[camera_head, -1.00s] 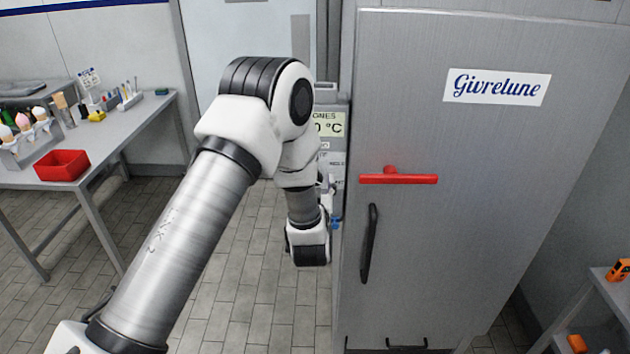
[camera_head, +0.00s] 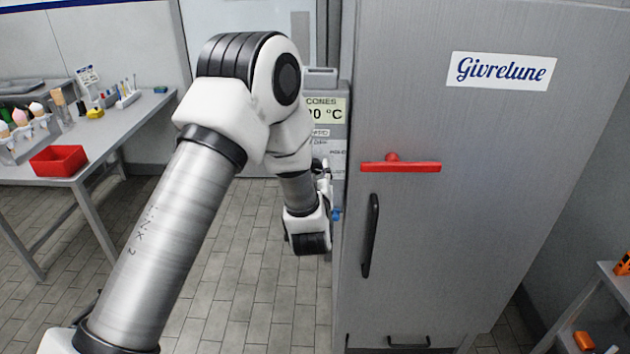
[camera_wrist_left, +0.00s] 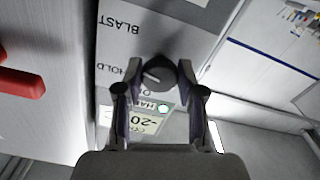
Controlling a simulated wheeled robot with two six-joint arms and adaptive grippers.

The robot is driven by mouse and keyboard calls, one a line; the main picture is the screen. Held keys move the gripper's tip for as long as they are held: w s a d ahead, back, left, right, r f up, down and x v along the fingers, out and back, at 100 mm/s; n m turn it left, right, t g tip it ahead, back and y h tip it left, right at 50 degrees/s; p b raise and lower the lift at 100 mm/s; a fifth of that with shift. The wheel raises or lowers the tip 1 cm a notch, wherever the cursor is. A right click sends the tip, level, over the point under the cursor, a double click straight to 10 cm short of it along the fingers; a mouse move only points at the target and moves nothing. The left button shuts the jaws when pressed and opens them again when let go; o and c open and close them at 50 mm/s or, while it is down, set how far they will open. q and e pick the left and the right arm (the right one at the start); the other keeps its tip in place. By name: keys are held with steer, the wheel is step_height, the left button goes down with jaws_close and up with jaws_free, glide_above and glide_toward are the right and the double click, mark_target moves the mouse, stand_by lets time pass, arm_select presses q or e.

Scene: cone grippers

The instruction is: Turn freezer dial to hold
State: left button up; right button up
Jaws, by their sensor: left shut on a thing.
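The freezer dial (camera_wrist_left: 161,73) is a dark round knob on a grey panel, seen upside down in the left wrist view. The labels BLAST and HOLD (camera_wrist_left: 131,69) stand around it, with another label partly hidden below. A pale pointer mark on the knob points to the picture's left, slightly down. My left gripper (camera_wrist_left: 158,68) has its fingers on both sides of the dial and is shut on it. In the head view my left gripper (camera_head: 326,185) is at the control panel (camera_head: 336,135), and my own arm hides the dial there. My right gripper is not in view.
The tall grey freezer (camera_head: 480,200) has a black handle (camera_head: 370,235) and a red bar (camera_head: 400,167). A table (camera_head: 125,125) with a red bin (camera_head: 58,160) stands left. A shelf (camera_head: 575,320) stands right. The floor (camera_head: 220,280) between is clear.

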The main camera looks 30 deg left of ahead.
arm_select(q)
steer(key=shift+n+b, duration=4.3)
steer(key=shift+b, duration=0.9)
steer(key=o, duration=1.1)
steer(key=v, duration=1.2)
steer(key=shift+a, duration=0.1)
